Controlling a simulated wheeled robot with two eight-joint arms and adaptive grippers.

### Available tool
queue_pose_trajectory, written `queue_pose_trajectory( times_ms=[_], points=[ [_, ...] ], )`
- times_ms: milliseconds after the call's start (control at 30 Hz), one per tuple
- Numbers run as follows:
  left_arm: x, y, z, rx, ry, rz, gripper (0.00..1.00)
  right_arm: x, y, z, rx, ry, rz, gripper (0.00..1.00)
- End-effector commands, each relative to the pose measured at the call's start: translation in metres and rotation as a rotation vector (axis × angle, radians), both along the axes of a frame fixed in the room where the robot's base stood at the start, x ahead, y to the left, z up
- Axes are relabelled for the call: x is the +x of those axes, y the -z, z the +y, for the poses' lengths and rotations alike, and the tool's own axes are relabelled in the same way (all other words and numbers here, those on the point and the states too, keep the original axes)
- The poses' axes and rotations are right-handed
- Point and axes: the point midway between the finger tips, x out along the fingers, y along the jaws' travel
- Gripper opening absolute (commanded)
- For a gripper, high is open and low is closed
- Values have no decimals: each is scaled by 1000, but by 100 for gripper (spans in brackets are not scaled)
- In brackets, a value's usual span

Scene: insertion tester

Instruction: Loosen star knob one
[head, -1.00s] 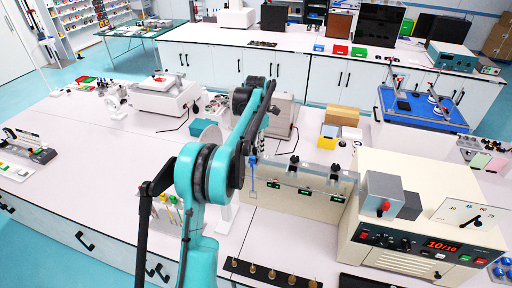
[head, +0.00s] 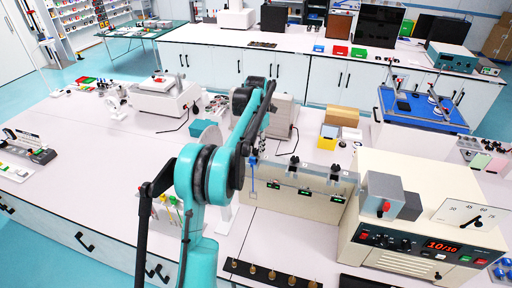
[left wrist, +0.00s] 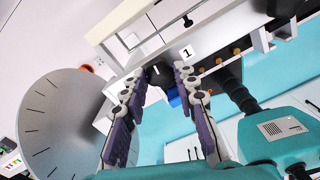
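Star knobs sit along the top of a beige panel (head: 300,203); two black ones show in the head view, a middle one (head: 294,161) and a right one (head: 335,170). My left gripper (left wrist: 158,76) is at the panel's left end. In the left wrist view its two fingers stand apart, on either side of a dark knob (left wrist: 155,70) next to a label "1" (left wrist: 187,52). Whether the pads touch the knob cannot be told. A blue part (left wrist: 173,97) shows just below it. In the head view my left arm hides the fingertips. My right gripper is not in view.
A beige device with a red display (head: 442,245) stands right of the panel. A grey round dial (left wrist: 60,125) is close to my left fingers. A black strip with brass pegs (head: 270,273) lies in front.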

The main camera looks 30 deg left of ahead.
Motion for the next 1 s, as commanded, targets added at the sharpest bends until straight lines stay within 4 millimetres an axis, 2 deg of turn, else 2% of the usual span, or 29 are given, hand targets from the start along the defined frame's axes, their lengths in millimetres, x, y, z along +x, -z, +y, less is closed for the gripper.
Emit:
queue_pose_trajectory(
  times_ms=[33,67,367,467,567,900,1000],
  points=[
    [1,-1,1,2,0,-3,41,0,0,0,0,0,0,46],
    [1,-1,1,2,0,-3,49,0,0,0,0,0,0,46],
    [0,-1,0,1,1,-1,49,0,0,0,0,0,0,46],
    [0,-7,0,1,1,0,49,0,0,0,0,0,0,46],
    [0,-21,0,1,1,0,49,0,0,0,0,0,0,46],
    [1,-94,0,1,1,-1,49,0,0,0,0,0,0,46],
    [1,-108,0,1,0,-1,49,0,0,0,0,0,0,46]
  ],
)
